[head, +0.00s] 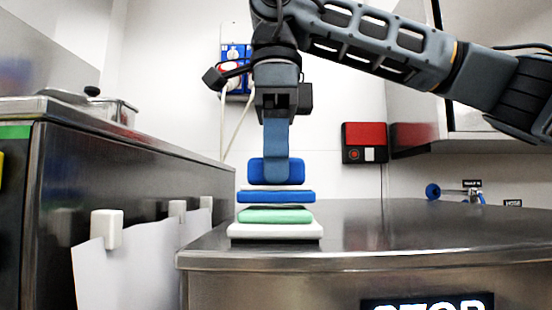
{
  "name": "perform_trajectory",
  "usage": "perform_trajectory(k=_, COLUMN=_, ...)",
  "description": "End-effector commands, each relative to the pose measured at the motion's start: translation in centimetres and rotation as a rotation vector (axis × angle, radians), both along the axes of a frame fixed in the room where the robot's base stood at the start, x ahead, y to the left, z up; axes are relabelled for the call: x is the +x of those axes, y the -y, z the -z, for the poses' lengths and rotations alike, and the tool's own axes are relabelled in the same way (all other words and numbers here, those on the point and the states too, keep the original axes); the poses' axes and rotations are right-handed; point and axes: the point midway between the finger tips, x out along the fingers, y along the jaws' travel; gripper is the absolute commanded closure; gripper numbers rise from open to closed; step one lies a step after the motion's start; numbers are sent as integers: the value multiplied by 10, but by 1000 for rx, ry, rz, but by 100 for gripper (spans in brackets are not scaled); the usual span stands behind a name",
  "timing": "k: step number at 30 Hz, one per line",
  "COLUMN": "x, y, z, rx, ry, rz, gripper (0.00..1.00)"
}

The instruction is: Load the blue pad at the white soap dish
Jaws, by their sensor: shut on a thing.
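The white soap dish (275,232) lies flat near the left front part of the steel top. A green pad (275,215) lies on it. A flat blue pad (275,197) shows just above the green pad, roughly level; I cannot tell whether they touch. A rounded blue block (295,172) shows directly above the flat blue pad; I cannot tell whether the two are one piece. My gripper (276,172) points straight down over the dish, with a finger in front of the blue block, and is shut on it. The far finger is hidden.
The steel top (420,230) is clear to the right of the dish. A steel cabinet (130,150) stands at the left, with white clips (107,229) and paper on its side. A red and black box (364,142) and a blue socket panel (236,70) are on the back wall.

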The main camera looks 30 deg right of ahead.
Motion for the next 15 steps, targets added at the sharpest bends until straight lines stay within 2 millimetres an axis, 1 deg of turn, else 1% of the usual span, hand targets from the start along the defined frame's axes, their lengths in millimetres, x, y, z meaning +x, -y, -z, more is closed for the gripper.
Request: perform_trajectory(k=15, x=0, y=0, z=6, rx=0, ry=0, rz=0, gripper=82)
